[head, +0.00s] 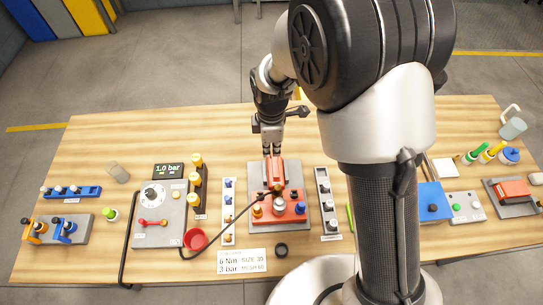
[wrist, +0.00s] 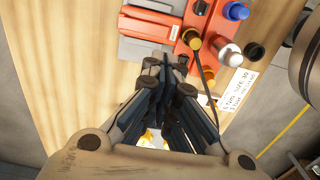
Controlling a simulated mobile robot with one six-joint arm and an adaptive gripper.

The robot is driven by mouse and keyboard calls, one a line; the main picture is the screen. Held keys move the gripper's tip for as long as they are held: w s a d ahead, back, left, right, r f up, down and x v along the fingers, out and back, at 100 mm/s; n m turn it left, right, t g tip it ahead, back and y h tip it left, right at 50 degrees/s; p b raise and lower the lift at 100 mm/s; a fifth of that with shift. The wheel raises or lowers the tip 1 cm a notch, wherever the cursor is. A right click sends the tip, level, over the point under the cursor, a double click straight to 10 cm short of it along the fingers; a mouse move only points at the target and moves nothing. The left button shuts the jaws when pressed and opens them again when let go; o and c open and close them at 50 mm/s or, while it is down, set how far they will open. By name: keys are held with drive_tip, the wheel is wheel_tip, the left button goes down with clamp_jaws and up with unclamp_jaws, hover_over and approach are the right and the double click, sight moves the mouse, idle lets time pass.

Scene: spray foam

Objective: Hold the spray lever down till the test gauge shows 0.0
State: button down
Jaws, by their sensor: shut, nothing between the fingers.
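The gauge display (head: 168,170) stands at the back left of the table and reads 1.0 bar. The red spray unit (head: 290,213) sits on a grey plate at the table's middle, with orange, silver and blue caps. Its red lever-like part (head: 274,169) points to the back; a red bar with a white label also shows in the wrist view (wrist: 148,24). My gripper (head: 272,151) is shut and empty, pointing down at the back end of this part. In the wrist view its fingertips (wrist: 172,62) are close to the red bar; I cannot tell whether they touch.
A grey panel (head: 171,229) with a dial and a red-handled valve stands at left, with a black hose. A red cup (head: 196,240) and racks of small parts flank the spray unit. A label card (head: 241,262) lies in front. My arm hides part of the table's right side.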

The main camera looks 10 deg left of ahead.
drive_tip(key=b, duration=0.2)
hover_over(271, 178)
wheel_tip(271, 178, down, 13)
drive_tip(key=shift+w+r, duration=0.15)
drive_tip(key=shift+d, duration=0.1)
drive_tip(key=shift+f+b, duration=0.5)
drive_tip(key=shift+f, duration=0.4)
drive_tip(key=shift+s+r, duration=0.2)
drive_tip(key=shift+r+p, duration=0.6)
drive_tip(key=shift+r, duration=0.2)
